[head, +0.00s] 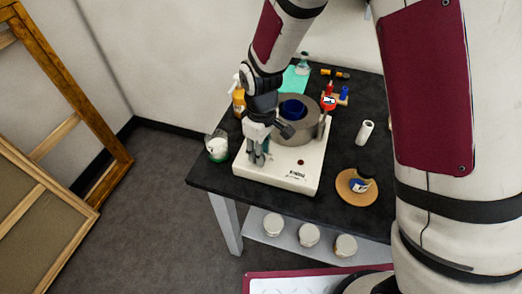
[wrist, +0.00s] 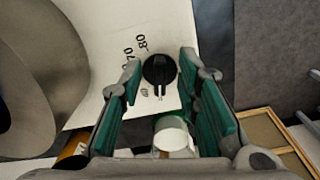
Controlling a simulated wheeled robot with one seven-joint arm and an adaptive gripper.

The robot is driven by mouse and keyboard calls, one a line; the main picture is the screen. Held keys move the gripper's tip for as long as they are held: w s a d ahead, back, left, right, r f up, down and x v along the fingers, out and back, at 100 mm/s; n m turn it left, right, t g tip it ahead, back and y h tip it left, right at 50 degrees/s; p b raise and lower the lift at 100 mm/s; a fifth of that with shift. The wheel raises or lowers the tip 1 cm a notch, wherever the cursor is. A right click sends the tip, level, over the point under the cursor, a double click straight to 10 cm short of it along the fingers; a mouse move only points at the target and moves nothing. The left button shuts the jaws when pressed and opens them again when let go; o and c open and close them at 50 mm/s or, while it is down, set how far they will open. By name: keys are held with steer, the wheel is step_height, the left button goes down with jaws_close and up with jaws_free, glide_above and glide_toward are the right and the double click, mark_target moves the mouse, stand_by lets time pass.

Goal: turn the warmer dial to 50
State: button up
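The warmer (head: 290,180) is a white box on the black table, with a grey round pot well (head: 308,130) on top and something blue (head: 292,109) inside it. In the wrist view, its black round dial (wrist: 159,69) sits on the white surface, with "70" and "80" printed above it. A pale mark shows at the dial's lower edge; I cannot tell which value it points to. The other numbers are hidden or unreadable. My gripper (wrist: 159,66) is open, its teal-padded fingers on either side of the dial, with gaps showing. In the head view my gripper (head: 259,156) points down at the warmer's left part.
A glass jar (head: 217,146) stands left of the warmer and an amber bottle (head: 239,101) behind it. A white roll (head: 364,133) and a round cork mat (head: 350,194) lie to the right. Wooden frames (head: 60,140) lean at the far left.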

steer(key=shift+f, duration=0.15)
jaws_close()
stand_by(0.4)
steer(key=m, duration=0.2)
steer(key=m+p, duration=0.1)
steer(key=m, duration=0.2)
steer(key=shift+s+a+m, duration=0.15)
steer(key=shift+s+m, duration=0.05)
steer(key=shift+m, duration=0.1)
steer(key=m+p, duration=0.2)
steer(key=m, duration=0.4)
steer(key=shift+a, duration=0.2)
